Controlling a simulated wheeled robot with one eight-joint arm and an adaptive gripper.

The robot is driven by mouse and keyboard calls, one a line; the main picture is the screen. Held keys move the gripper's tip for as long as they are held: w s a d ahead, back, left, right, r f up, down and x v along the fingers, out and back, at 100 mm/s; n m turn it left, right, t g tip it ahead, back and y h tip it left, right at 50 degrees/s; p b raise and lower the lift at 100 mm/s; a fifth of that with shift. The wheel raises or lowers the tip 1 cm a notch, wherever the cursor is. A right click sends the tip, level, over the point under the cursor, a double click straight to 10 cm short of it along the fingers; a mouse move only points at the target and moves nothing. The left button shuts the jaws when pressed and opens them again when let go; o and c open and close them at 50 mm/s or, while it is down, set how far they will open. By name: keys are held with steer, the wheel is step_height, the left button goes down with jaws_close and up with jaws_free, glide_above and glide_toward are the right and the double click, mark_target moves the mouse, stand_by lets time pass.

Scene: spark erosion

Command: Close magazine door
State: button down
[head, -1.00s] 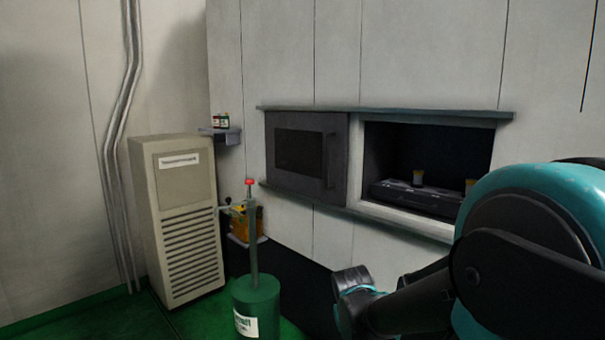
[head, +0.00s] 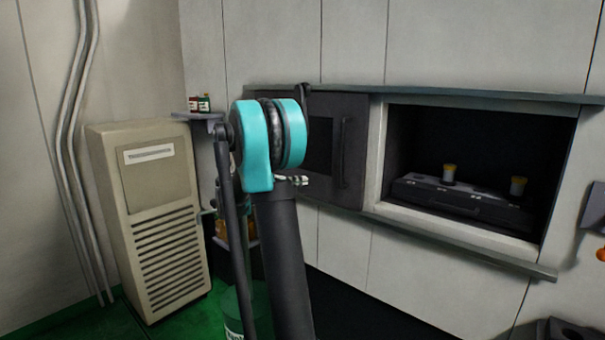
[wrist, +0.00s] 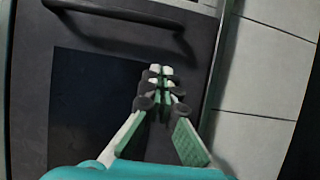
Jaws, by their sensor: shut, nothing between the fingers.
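The magazine door (head: 358,170) is a dark grey sliding panel with a darker window and an upright bar handle (head: 343,152). It stands to the left of the magazine opening (head: 430,125), which is uncovered. My arm hides the door's left part in the head view. The wrist view shows the door (wrist: 30,90) close up, with the handle (wrist: 125,14) at the top and the window (wrist: 85,110) below it. My gripper (wrist: 160,78) is shut and empty in front of the window, apart from the handle. I cannot tell whether it touches the door.
Inside the opening is a black case (head: 420,190) with two yellow-capped pieces (head: 449,172) on it. Rails run above and below (head: 470,240). A beige cabinet (head: 150,220) stands left, and a small shelf with bottles (head: 199,103) is on the wall.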

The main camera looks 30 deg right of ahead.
steer(key=s+d, duration=0.3)
steer(key=d, duration=0.7)
steer(key=shift+s+r, duration=0.15)
steer(key=shift+r, duration=0.25)
steer(key=shift+d, duration=0.1)
